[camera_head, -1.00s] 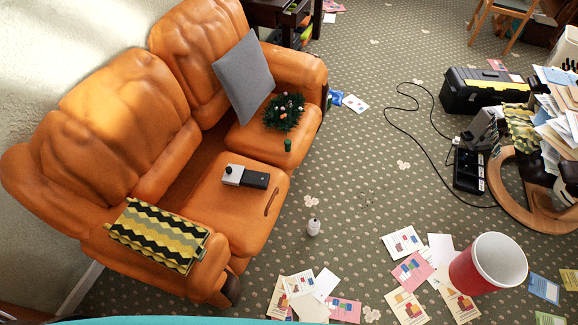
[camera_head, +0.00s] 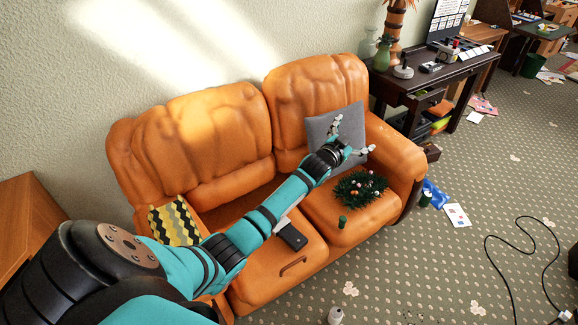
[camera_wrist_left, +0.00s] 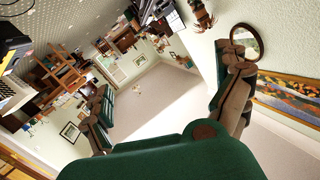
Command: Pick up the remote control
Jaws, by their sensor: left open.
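My left gripper (camera_head: 353,135) is open and empty at the end of my outstretched left arm. In the head view it shows in front of the grey cushion on the orange sofa (camera_head: 213,135). In the left wrist view (camera_wrist_left: 170,82) its fingers are spread with nothing between them. A dark, flat, oblong object (camera_head: 293,237) lies on the sofa's near seat, partly hidden by my arm. It could be the remote control, but I cannot tell for sure. The wrist view shows walls, furniture and floor, and I cannot make out a remote there. My right gripper is not in view.
A green wreath (camera_head: 360,188) and a small green cylinder (camera_head: 342,221) sit on the far seat. The grey cushion (camera_head: 347,111) leans on the backrest. A dark desk (camera_head: 400,90) with several items stands behind the sofa's right end. A black cable (camera_head: 520,262) lies on the carpet.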

